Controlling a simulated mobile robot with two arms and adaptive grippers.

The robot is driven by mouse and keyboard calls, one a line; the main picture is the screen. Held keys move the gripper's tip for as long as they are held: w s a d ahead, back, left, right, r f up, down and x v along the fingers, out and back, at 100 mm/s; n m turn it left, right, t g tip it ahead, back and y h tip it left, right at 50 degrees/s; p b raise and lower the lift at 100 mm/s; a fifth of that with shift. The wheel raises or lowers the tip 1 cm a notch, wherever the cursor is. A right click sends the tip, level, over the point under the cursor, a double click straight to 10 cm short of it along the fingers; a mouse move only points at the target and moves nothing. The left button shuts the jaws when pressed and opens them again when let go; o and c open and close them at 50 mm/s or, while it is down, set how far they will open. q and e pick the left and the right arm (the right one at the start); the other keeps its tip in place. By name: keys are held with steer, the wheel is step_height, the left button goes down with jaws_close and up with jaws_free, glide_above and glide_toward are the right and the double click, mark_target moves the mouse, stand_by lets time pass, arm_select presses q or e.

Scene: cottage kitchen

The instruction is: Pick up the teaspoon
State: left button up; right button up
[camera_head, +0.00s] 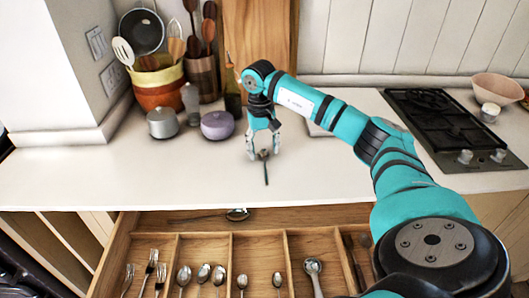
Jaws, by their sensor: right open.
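A small spoon (266,172), which looks like the teaspoon, is on the white counter with its thin dark handle pointing toward the drawer. My right gripper (263,153) points down at its far end, with the fingers open on either side of it. I cannot tell whether the fingers touch it. My left gripper is out of view.
An open wooden drawer (205,247) below the counter holds forks and several spoons in compartments. A grey pot (162,122), a purple pot (217,125) and utensil holders stand back left. A gas hob (440,120) is at right. The counter's front left is clear.

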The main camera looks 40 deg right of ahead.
steer(key=shift+f, duration=0.4)
steer(key=c, duration=1)
steer(key=shift+r, duration=0.15)
